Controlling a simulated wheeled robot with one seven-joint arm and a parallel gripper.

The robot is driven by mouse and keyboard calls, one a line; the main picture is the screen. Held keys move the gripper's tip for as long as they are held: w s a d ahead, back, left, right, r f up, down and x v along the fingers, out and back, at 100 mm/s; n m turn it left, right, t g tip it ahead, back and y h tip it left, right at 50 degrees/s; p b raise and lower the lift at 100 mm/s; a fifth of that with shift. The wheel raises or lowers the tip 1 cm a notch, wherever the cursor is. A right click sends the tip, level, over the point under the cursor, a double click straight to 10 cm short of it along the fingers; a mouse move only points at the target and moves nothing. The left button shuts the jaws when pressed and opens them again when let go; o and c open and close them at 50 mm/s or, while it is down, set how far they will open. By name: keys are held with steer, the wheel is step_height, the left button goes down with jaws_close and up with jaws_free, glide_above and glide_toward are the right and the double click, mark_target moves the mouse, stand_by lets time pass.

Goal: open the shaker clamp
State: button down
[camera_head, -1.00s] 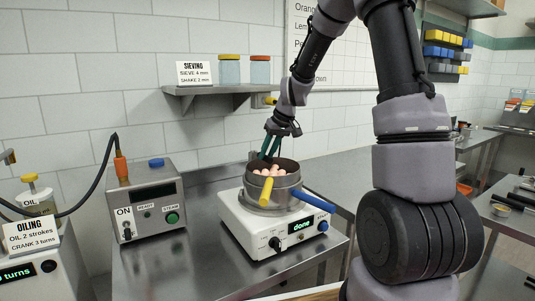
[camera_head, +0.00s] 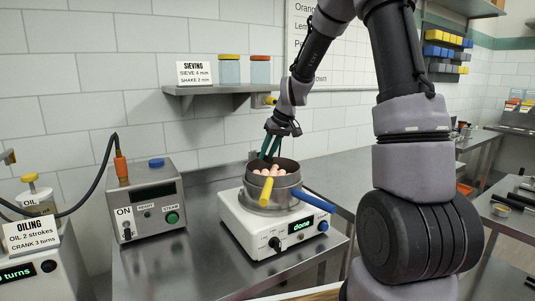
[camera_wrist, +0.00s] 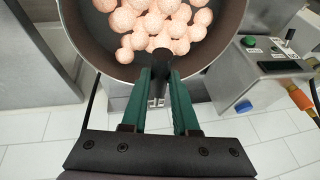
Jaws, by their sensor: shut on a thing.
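The shaker (camera_head: 266,239) is a white box on the steel table, with a "done" display and a black knob on its front. A round metal pot (camera_head: 276,193) of pale pink balls sits on it. A yellow handle (camera_head: 266,192) sticks out at the pot's front and a blue handle (camera_head: 314,202) at its right. My gripper (camera_head: 270,154) reaches down to the pot's back rim. In the wrist view its green fingers (camera_wrist: 160,88) are shut on a dark lever (camera_wrist: 158,77) at the rim. Which part is the clamp I cannot tell for sure.
A grey control box (camera_head: 148,205) with a green button stands left of the shaker. A shelf (camera_head: 215,89) with two jars and a "SIEVING" card is on the wall behind. The oiling station (camera_head: 35,255) is at far left. The table between the shaker and control box is clear.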

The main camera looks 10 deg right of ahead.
steer(key=shift+r, duration=0.1)
steer(key=r+g, duration=0.1)
steer(key=w+r+g+h, duration=0.1)
steer(key=r+g, duration=0.1)
steer(key=g, duration=0.1)
steer(key=shift+w+a+r+h, duration=0.1)
steer(key=shift+w+a+h, duration=0.2)
steer(key=shift+w, duration=0.1)
steer(key=shift+w+a+r+m+g+h, duration=0.2)
steer(key=shift+w+r+g, duration=0.35)
steer(key=shift+g, duration=0.5)
steer(key=shift+w+a+r+m+g+h, duration=0.1)
steer(key=shift+w+r+m+g+h, duration=0.15)
steer(key=shift+w+r+g, duration=0.55)
steer(key=shift+s+f+g, duration=0.2)
steer(key=shift+s+g, duration=0.05)
steer(key=shift+s, duration=0.05)
steer(key=c, duration=0.7)
jaws_free()
